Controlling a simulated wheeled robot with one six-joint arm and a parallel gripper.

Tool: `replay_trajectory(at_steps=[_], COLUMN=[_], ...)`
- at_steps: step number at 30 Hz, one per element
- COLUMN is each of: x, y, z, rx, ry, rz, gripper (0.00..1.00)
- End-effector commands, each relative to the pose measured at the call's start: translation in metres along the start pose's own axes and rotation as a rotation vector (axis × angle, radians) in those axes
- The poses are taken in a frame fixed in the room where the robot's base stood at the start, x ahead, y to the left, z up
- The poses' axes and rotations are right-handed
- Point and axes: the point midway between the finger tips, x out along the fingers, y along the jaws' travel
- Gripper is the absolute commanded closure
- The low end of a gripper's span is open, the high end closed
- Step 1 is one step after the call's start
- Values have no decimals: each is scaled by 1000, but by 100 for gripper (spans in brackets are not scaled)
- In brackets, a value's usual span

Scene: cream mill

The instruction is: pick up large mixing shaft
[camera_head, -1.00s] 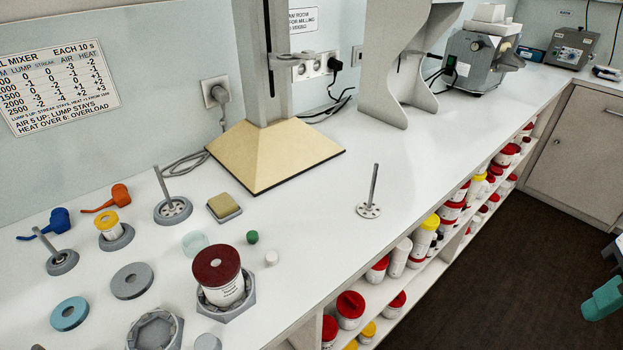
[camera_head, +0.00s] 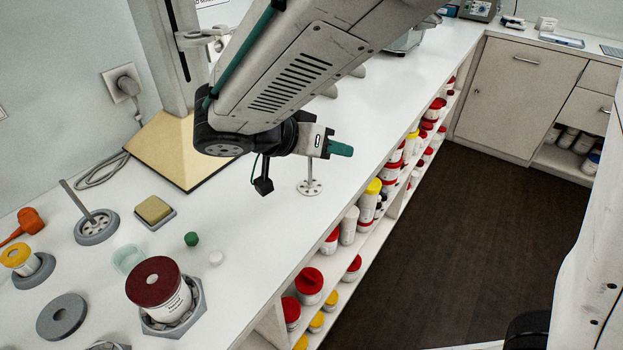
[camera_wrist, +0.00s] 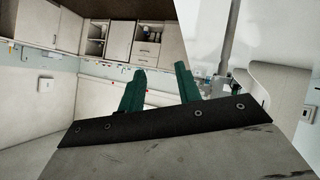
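A mixing shaft with a holed white disc foot (camera_head: 310,187) stands upright on the white counter in the head view. The upper part of its rod is hidden behind my wrist. Another shaft with a holed disc (camera_head: 92,220) leans in a grey round holder farther left; I cannot tell for sure which is the large one. My gripper (camera_head: 341,149) points right in the head view, its teal fingers just above and right of the standing shaft in the picture, not around it. In the wrist view its two fingers (camera_wrist: 160,70) are apart with nothing between them.
A maroon-lidded jar (camera_head: 158,290) sits in a grey holder at the lower left. A yellow block (camera_head: 153,209), a green cap (camera_head: 191,239) and a white cap (camera_head: 216,257) lie near. The tan mixer base (camera_head: 185,150) stands behind. Counter around the standing shaft is clear.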

Motion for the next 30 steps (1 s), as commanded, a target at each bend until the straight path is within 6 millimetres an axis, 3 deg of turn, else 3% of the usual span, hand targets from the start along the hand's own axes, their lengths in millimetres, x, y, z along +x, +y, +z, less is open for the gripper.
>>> replay_trajectory(at_steps=[1,3,12,23,30], x=[-12,-25,-36,-4,31], y=[-21,-41,-64,-70,-75], z=[11,21,13,4,-4], rx=[29,83,343,358,357], ry=[61,126,215,216,216], rz=[-26,-62,-138,-140,-137], gripper=[66,66,66,66,66])
